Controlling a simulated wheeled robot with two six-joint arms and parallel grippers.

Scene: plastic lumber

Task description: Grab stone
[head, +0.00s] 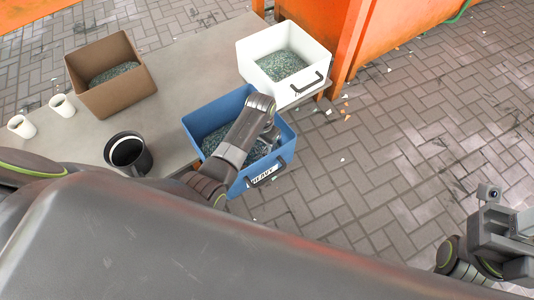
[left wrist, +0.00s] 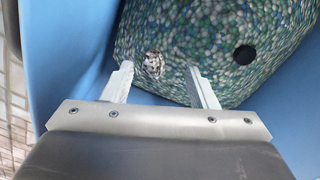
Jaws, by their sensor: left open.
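A small pale speckled stone (left wrist: 153,64) lies on green and white granules (left wrist: 205,30) inside the blue bin (left wrist: 62,50), in the left wrist view. My left gripper (left wrist: 160,68) is open in the bin, with its two fingers on either side of the stone in that view. The stone appears closer to the left finger. I cannot tell how far the fingertips are above it. In the head view my left arm reaches over the blue bin (head: 212,111) and hides part of the granules; the stone cannot be made out there. My right gripper (head: 508,225) is at the lower right, away from the bins.
A round black object (left wrist: 245,54) lies on the granules to the right. A white bin (head: 262,42) and a brown bin (head: 100,45) hold similar granules. Paved floor lies right.

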